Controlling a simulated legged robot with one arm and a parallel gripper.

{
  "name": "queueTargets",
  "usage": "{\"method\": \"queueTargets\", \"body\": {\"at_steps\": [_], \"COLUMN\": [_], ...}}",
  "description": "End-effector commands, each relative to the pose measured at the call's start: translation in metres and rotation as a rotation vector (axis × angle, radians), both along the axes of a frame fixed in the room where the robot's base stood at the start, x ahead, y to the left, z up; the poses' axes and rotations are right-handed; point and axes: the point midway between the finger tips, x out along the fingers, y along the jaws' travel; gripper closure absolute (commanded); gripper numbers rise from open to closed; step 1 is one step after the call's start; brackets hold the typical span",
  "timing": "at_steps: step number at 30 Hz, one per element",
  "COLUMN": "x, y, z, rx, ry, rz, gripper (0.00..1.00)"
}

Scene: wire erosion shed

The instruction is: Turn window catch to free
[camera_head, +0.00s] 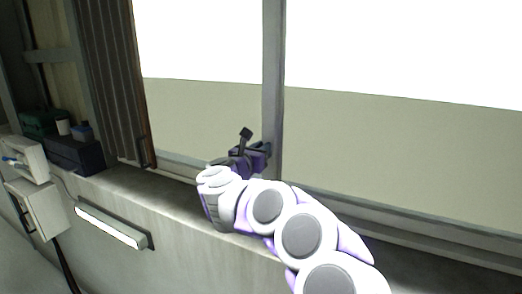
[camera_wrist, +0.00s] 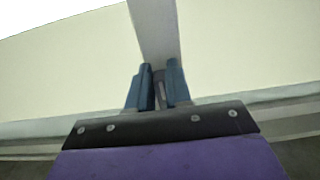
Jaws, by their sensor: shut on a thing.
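The window has a grey vertical post (camera_head: 273,85) between two bright panes, and the post also shows in the wrist view (camera_wrist: 155,28). My gripper (camera_head: 263,149) is at the lower part of this post, just above the sill. In the wrist view its two blue fingers (camera_wrist: 159,84) are close together, one each side of a small grey piece, the window catch (camera_wrist: 158,88). The gripper is shut on it. The fingers hide most of the catch, so its angle cannot be told. In the head view the catch is hidden behind my gripper.
A sill (camera_head: 165,185) runs below the window. At the left are a ribbed brown shutter (camera_head: 112,75), a dark box (camera_head: 75,155) with small items, and pale wall boxes (camera_head: 38,207). A lit lamp bar (camera_head: 112,226) is on the wall under the sill. The sill near my gripper looks clear.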

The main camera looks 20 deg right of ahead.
Motion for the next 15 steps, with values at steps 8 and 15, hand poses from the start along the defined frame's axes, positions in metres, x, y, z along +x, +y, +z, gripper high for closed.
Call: {"method": "queueTargets", "body": {"at_steps": [8, 15], "x": [0.0017, 0.0037], "y": [0.0007, 0.0023], "z": [-0.0086, -0.0107], "rx": [0.004, -0.050], "ry": [0.021, 0.095], "rz": [0.001, 0.001], "gripper": [1.00, 1.00]}}
